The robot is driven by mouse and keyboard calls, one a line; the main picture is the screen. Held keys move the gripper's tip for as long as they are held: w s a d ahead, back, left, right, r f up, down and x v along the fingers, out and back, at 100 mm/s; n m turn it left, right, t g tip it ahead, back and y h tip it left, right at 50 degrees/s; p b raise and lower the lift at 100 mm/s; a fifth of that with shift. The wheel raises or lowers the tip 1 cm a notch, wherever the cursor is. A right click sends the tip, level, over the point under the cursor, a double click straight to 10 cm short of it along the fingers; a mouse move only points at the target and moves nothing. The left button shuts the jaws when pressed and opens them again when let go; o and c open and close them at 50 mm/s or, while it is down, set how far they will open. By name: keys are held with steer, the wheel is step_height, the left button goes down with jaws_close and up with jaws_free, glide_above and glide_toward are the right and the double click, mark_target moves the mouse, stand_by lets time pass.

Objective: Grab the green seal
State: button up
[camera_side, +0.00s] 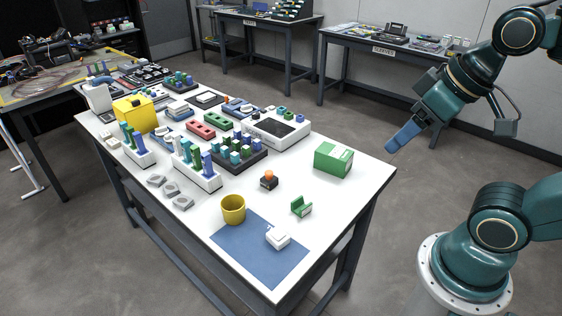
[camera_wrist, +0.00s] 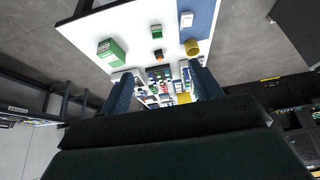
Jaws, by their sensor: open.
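No part is clearly marked as the green seal. A small green L-shaped piece (camera_side: 301,206) stands alone on the white table, right of the blue mat; it also shows near the top of the wrist view (camera_wrist: 156,31). Several small green pieces also sit among the coloured parts in the dark tray (camera_side: 238,152), too small to tell apart. My gripper (camera_side: 394,147) is open and empty, in the air beyond the table's right edge. In the wrist view its two fingers (camera_wrist: 161,72) are spread apart, with the table between and beyond them.
A green and white box (camera_side: 333,159) stands near the table's right edge. White racks (camera_side: 196,172) with upright parts stand left. Free white tabletop surrounds the green piece.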

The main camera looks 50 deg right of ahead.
steer(key=n+g, duration=0.6)
steer(key=n, duration=1.1)
glide_above(301, 207)
step_height(301, 207, down, 19)
steer(key=shift+a+f, duration=0.15)
steer(key=shift+f, duration=0.05)
steer(key=shift+f, duration=0.1)
steer(key=shift+f, duration=4.15)
steer(key=shift+f, duration=0.15)
